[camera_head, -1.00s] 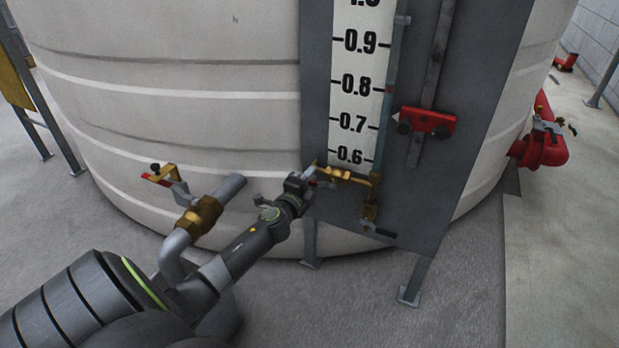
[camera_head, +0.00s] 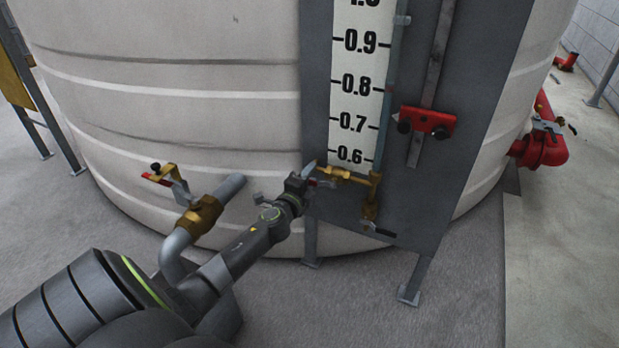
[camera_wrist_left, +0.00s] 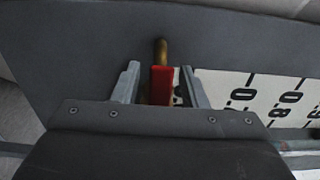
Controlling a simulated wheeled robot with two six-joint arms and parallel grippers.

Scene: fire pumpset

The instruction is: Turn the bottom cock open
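The bottom cock (camera_head: 333,172) is a brass fitting at the lower end of the level gauge, by the 0.6 mark. Its red lever (camera_wrist_left: 160,85) shows in the left wrist view, with the brass end (camera_wrist_left: 161,50) beyond it. My left gripper (camera_head: 318,173) is at the cock's left end in the head view. In the wrist view its two fingers (camera_wrist_left: 158,84) are apart, one on each side of the red lever, with small gaps visible. The gripper partly hides the lever in the head view. My right gripper is not in view.
A brass drain valve (camera_head: 370,208) with a dark lever hangs below the cock. Another brass valve (camera_head: 200,215) with a red-ended lever is on a pipe to the left, close to my arm. The grey gauge board (camera_head: 440,190) and white tank (camera_head: 200,90) stand behind.

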